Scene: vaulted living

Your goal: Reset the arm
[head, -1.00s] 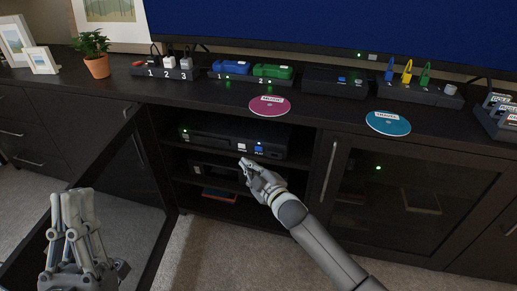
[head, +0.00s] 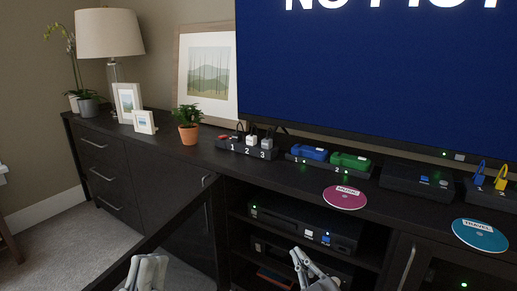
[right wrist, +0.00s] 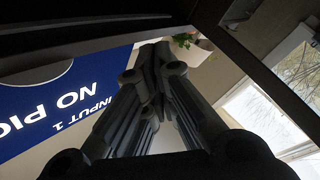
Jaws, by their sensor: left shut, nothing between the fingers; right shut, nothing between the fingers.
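My left gripper (head: 146,272) shows at the bottom edge of the head view, in front of the open glass cabinet door. It is shut and empty. My right gripper (head: 303,262) is at the bottom middle of the head view, in front of the open cabinet bay, below the black disc player (head: 290,222). It is shut and empty. In the right wrist view its dark fingers (right wrist: 150,75) meet, and the screen shows to their left. The lower parts of both arms are cut off by the frame in the head view.
The open cabinet door (head: 150,248) slants toward me on the left. On the dark cabinet top are a pink disc (head: 345,197), a teal disc (head: 480,235), a potted plant (head: 188,123), a lamp (head: 110,35) and a large TV (head: 380,80).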

